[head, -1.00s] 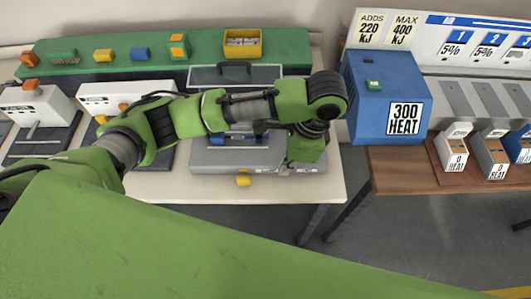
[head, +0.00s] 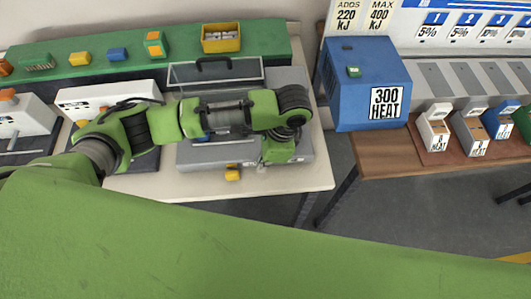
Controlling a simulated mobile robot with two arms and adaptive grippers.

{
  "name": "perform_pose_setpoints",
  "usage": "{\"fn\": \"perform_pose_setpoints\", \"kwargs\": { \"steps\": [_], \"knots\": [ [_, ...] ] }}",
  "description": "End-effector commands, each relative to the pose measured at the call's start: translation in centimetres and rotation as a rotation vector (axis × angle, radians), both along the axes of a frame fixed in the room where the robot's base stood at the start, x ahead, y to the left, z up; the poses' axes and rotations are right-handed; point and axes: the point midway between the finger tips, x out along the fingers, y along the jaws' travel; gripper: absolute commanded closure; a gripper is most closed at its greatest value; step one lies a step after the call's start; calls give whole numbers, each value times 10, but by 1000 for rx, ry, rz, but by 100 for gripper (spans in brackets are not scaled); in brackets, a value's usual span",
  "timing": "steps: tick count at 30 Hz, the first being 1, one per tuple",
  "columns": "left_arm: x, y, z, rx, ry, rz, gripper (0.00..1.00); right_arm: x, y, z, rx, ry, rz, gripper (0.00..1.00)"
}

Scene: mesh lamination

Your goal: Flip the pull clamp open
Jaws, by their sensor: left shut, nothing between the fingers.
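A grey laminating machine (head: 205,158) stands on the white table, with its framed lid (head: 245,70) raised at the back and a dark handle on the lid. A small yellow part (head: 232,173) sits at the machine's front edge; it may belong to the pull clamp, but I cannot tell. My left arm crosses in front of the machine and hides much of its middle. My left gripper (head: 258,164) is shut and empty, low over the front right of the machine, to the right of the yellow part. Its fingertips are hard to make out. My right gripper is out of view.
A blue heat box (head: 350,95) stands on the wooden table to the right, beside several small heat boxes. A green shelf (head: 185,58) at the back holds coloured blocks and a yellow bin (head: 221,46). The white table's front right corner (head: 315,180) is bare.

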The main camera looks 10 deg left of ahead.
Motion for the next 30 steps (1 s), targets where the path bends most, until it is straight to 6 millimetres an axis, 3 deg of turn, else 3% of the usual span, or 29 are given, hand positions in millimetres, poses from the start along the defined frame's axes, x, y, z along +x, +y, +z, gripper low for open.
{"fn": "perform_pose_setpoints", "kwargs": {
  "steps": [4, 12, 25, 30],
  "knots": [
    [-3, 10, -25, 3, 0, 3, 100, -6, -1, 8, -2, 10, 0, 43],
    [-12, 41, -23, 1, -2, 0, 100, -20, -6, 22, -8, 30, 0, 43],
    [-13, 45, -24, 1, -2, 0, 100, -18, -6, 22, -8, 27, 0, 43],
    [-18, 60, -19, 0, 2, 5, 100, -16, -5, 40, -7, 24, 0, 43]
  ]
}}
